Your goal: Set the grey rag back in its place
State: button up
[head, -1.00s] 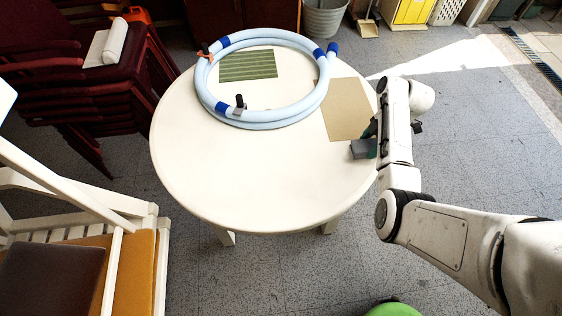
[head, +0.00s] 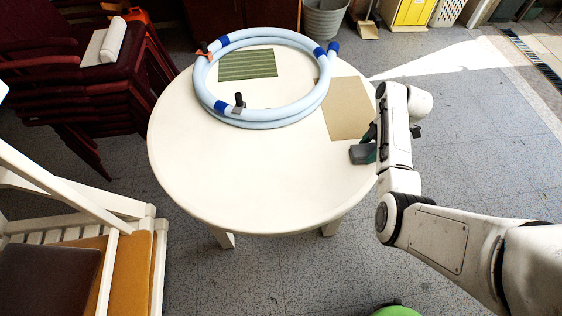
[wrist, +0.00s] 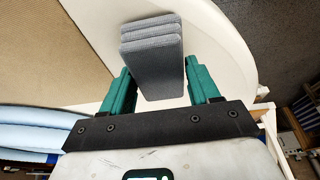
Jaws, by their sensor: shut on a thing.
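The grey rag (head: 362,153) is a folded, layered pad at the right edge of the round white table (head: 250,180). My gripper (head: 372,148) is at the table's right edge, its green fingers partly hidden behind my arm. In the wrist view the rag (wrist: 152,50) sits between the two green fingers (wrist: 160,75), which are shut on it. I cannot tell whether the rag touches the tabletop. A tan mat (head: 350,108) lies on the table just beyond the rag. A green striped mat (head: 247,65) lies farther back, inside the hose ring.
A coiled light-blue hose (head: 265,116) with dark-blue bands covers the back of the table and reaches the tan mat's left side. The table's front and middle are clear. A white chair (head: 75,220) with an orange seat stands at the left, stacked dark red chairs (head: 75,80) behind it.

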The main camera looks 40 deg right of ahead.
jog(key=shift+f, duration=0.3)
jog(key=o, duration=1.3)
jog(key=v, duration=1)
jog(key=shift+d+r, duration=0.1)
jog(key=shift+r, duration=0.25)
